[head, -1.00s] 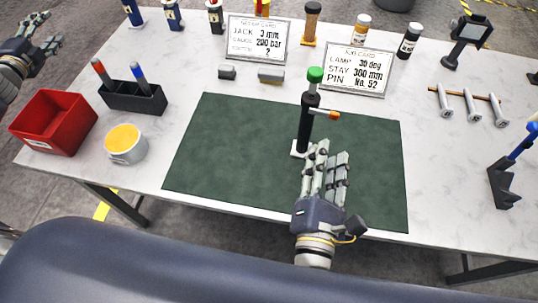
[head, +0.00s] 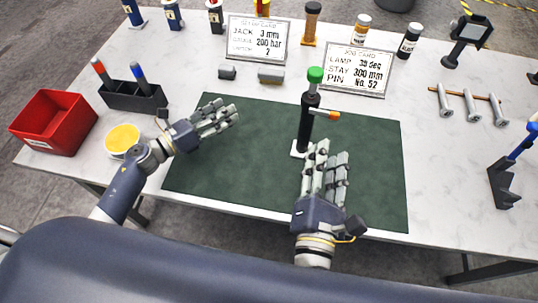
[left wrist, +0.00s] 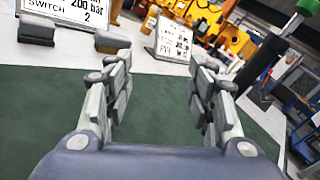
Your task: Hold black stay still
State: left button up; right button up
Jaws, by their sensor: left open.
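The black stay (head: 304,125) stands upright on a small white base on the green mat (head: 240,160). It has a green cap and an orange-tipped side knob. It also shows at the right of the left wrist view (left wrist: 262,65), tilted by the camera angle. My left gripper (head: 232,113) is open and empty over the left part of the mat, pointing toward the stay but well apart from it. Its fingers are spread in the left wrist view (left wrist: 160,72). My right gripper (head: 331,150) looks open just in front and right of the stay's base; contact cannot be told.
Two cards (head: 258,38) (head: 356,68) and small grey blocks (head: 270,75) stand behind the mat. A red bin (head: 55,125), a yellow-topped tin (head: 122,140) and a black pen holder (head: 133,97) are at left. Bolts (head: 470,105) and a blue-handled tool (head: 507,175) are at right.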

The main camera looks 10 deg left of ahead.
aim_at(299, 141)
pick_arm(q)
jog(key=s+d+f+m, duration=0.1)
jog(key=s+d+m, duration=0.1)
jog(key=d, duration=0.3)
jog(key=s+d+f+m+g+h, duration=0.1)
jog(key=s+d+m, duration=0.1)
jog(key=d, duration=0.3)
jog(key=s+d+f+m, duration=0.2)
jog(key=s+d, duration=0.2)
jog(key=d, duration=0.1)
jog(key=shift+s+f+h, duration=0.1)
jog(key=shift+s+h, duration=0.05)
jog(key=shift+h, duration=0.25)
jog(key=x, duration=1)
jog(key=shift+d+f, duration=0.15)
jog(key=shift+d, duration=0.1)
